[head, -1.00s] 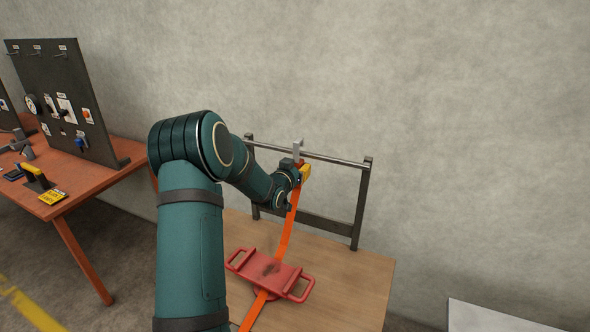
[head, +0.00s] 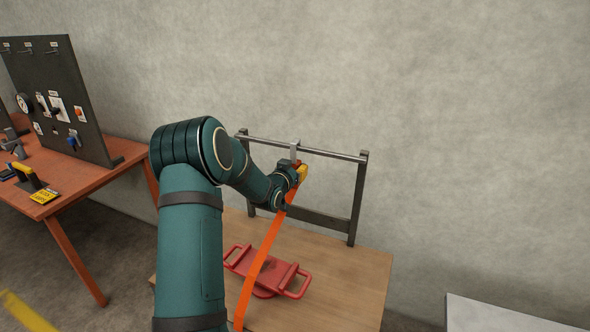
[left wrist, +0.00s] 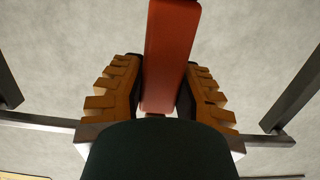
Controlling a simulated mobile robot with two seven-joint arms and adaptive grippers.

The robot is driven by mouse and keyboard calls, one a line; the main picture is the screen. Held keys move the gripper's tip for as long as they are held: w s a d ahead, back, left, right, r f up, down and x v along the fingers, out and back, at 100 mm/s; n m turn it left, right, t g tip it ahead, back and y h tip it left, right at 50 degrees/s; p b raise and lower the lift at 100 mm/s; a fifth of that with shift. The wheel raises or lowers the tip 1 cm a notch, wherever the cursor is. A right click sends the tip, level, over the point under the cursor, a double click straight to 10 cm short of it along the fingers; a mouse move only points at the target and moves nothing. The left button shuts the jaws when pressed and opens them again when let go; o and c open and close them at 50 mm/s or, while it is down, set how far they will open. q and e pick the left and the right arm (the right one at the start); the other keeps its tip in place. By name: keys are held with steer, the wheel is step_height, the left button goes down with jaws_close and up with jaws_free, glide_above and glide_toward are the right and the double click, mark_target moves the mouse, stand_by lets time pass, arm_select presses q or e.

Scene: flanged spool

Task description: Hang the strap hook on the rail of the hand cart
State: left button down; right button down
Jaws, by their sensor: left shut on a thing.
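The hand cart has a wooden deck (head: 340,285) and a dark upright frame topped by a grey rail (head: 335,154). The grey strap hook (head: 295,149) is at the rail, its top edge just above it. I cannot tell whether it rests on the rail. My left gripper (head: 301,172) is shut on the hook's red body, just below the rail. In the left wrist view the red body (left wrist: 170,55) sits between the yellow-brown fingers, and the rail (left wrist: 268,140) crosses behind. An orange strap (head: 262,258) runs down from the gripper. My right gripper is not in view.
A red piece with two handles (head: 296,283) lies on the deck behind the strap. An orange-red workbench (head: 75,205) with a dark panel (head: 58,95) stands left. A pale surface (head: 500,315) is at lower right. A plain wall (head: 450,120) stands behind.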

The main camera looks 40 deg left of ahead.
arm_select(q)
steer(key=c, duration=0.7)
jaws_free()
steer(key=v, duration=1.2)
steer(key=shift+s+f, duration=0.15)
